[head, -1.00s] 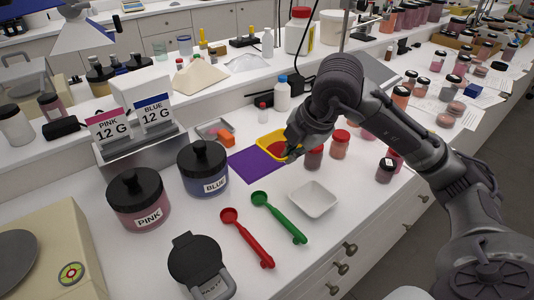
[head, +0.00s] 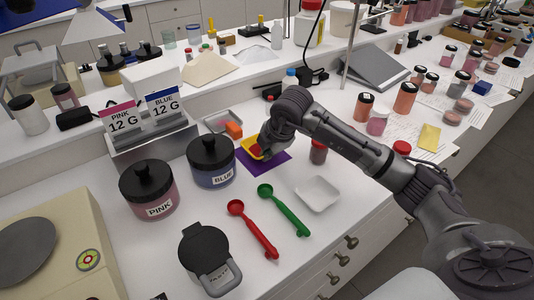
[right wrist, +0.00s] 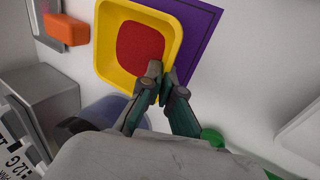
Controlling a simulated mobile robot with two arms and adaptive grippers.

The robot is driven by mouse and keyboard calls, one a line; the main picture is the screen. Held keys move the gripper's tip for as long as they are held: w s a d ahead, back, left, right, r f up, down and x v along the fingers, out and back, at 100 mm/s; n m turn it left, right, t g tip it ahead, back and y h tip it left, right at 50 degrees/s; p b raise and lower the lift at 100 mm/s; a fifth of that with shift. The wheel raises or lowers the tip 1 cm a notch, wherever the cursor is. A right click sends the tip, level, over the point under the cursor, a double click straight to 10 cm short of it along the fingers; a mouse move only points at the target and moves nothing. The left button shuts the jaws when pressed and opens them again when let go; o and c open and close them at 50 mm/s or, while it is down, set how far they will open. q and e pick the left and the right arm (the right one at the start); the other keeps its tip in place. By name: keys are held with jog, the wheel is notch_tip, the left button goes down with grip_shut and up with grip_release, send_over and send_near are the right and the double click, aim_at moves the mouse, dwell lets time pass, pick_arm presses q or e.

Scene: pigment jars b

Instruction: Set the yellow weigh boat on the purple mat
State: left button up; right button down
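The yellow weigh boat (head: 246,148) holds red powder and is partly hidden by my right gripper (head: 262,152) in the head view. In the right wrist view my right gripper (right wrist: 161,80) has its fingertips together on the near rim of the weigh boat (right wrist: 110,62). The purple mat (head: 276,163) lies on the bench; the boat overlaps its far left part, and mat (right wrist: 200,42) shows along the boat's right side in the wrist view. I cannot tell whether the boat touches the mat or hangs just above it. My left gripper is out of view.
The blue jar (head: 211,163) stands close left of the mat. A metal tray (head: 219,119) with an orange block (head: 233,130) lies behind. A white weigh boat (head: 318,193), green scoop (head: 283,210) and red scoop (head: 252,229) lie in front. A dark red jar (head: 318,153) stands to the right.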

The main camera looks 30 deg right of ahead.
jog(key=shift+d+f, duration=0.1)
jog(key=shift+f, duration=0.45)
jog(key=shift+f, duration=0.1)
jog(key=c, duration=1.6)
grip_release()
jog(key=shift+s+r, duration=0.15)
jog(key=shift+r, duration=0.3)
jog(key=b+v, duration=0.1)
jog(key=v, duration=1)
